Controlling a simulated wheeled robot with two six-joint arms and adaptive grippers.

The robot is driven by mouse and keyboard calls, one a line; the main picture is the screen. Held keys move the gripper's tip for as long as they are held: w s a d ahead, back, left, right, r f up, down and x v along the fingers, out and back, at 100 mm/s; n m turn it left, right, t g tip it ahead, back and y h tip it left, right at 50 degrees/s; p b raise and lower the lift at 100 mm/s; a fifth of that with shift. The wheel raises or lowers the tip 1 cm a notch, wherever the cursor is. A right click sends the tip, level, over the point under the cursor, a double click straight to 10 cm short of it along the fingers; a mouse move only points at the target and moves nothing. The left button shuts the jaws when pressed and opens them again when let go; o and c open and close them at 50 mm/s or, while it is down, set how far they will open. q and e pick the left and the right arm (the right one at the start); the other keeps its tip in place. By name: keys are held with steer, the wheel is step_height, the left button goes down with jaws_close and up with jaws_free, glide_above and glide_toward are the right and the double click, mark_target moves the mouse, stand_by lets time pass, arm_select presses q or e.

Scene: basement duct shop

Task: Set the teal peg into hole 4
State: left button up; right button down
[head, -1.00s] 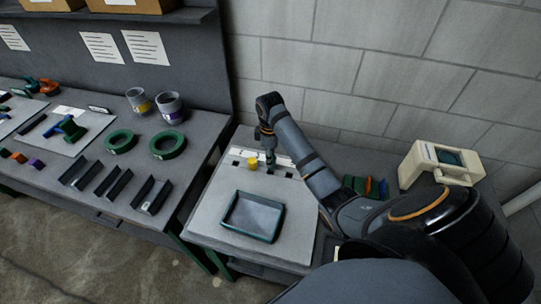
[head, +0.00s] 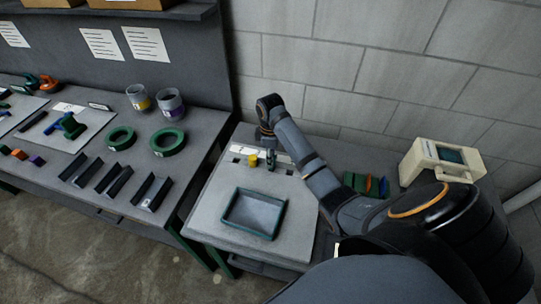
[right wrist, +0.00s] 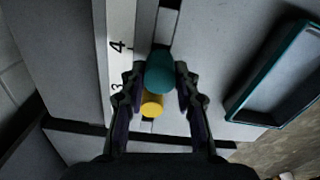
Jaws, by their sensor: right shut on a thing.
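The teal peg (right wrist: 160,72) is between the fingertips of my right gripper (right wrist: 158,88), which is shut on it. In the right wrist view the peg overlaps the row beside the number strip (right wrist: 120,55), close to the printed 4. A dark patch shows just past the peg, and the peg partly covers this area. I cannot tell whether the peg's lower end is above the hole or in it. A yellow peg (right wrist: 152,104) stands by the printed 3; it also shows in the head view (head: 252,161). My left gripper is out of view.
A teal-rimmed tray (head: 230,233) lies on the same bench, in front of the row. A cream device (head: 428,160) and coloured pieces (head: 362,184) are to the right. The left bench holds green rings (head: 167,142), cups and dark channels.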

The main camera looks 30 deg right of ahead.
steer(key=shift+f, duration=1.2)
steer(key=c, duration=0.9)
jaws_free()
steer(key=shift+r, duration=0.1)
